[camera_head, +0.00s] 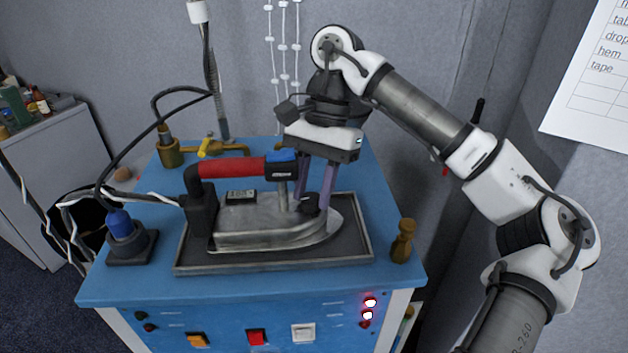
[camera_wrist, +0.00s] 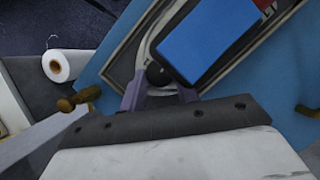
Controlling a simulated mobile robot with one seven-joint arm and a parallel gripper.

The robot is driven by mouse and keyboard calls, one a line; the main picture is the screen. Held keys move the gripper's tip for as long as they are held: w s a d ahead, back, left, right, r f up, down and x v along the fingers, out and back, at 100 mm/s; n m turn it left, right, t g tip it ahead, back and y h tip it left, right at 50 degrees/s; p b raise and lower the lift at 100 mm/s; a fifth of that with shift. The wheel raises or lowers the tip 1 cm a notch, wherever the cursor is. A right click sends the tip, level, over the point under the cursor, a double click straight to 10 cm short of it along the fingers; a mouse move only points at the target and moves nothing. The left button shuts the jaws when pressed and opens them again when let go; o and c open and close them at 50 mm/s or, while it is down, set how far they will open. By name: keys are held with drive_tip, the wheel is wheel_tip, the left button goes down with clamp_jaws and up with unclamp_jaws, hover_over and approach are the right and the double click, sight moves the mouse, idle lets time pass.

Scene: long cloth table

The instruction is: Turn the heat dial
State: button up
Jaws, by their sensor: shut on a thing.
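The iron (camera_head: 270,228) stands on a dark tray (camera_head: 355,250) on the blue table, with a red handle (camera_head: 232,167) that has a blue front end. The heat dial, a dark round knob (camera_head: 310,203), sits on top of the iron toward its nose. It also shows in the wrist view (camera_wrist: 158,75). My gripper (camera_head: 313,205) points down over the iron's front, its two purple fingers on either side of the dial and shut on it. The fingers partly hide the dial, and I cannot read its setting.
The blue handle end (camera_wrist: 212,38) is close beside my fingers. A wooden peg (camera_head: 402,241) stands at the table's right edge. Brass fittings with a yellow valve (camera_head: 210,147) are at the back left, and a blue plug (camera_head: 121,224) with cables is at the left.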

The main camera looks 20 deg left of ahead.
idle(0.3)
drive_tip(key=o, duration=1)
drive_tip(key=p+v, duration=0.2)
drive_tip(key=v, duration=1.2)
drive_tip(key=shift+s, duration=0.1)
